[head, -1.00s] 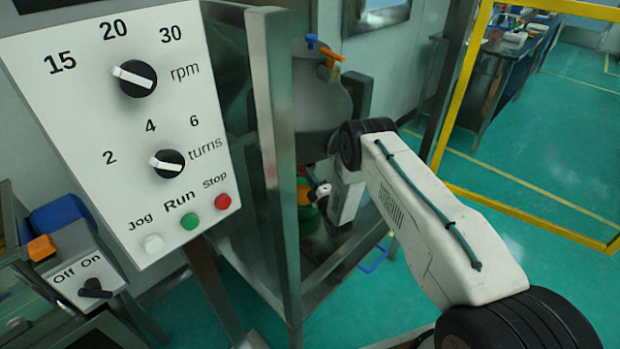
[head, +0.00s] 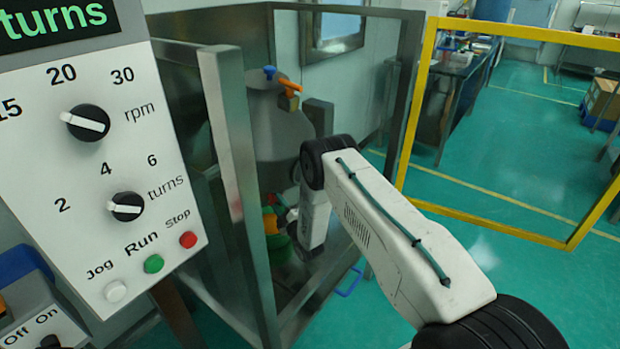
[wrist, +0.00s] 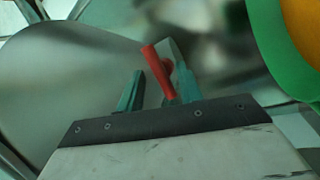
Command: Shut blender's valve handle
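The blender's grey vessel (head: 275,125) stands inside the metal frame in the head view, with a blue and an orange clamp handle on top. A red valve handle (wrist: 157,71) shows in the wrist view, tilted, close to the right finger. My gripper (wrist: 157,88) has two teal fingers spread apart, with a gap between the left finger and the red handle. The handle appears to lie between the fingers or just beyond them; I cannot tell whether the right finger touches it. In the head view my arm reaches below the vessel and largely hides the gripper.
A control panel (head: 95,160) with knobs and buttons stands at the left. Metal posts (head: 240,190) frame the blender closely. A green and yellow object (wrist: 285,40) is at the wrist view's right edge. A yellow barrier (head: 480,229) stands right, with open floor around it.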

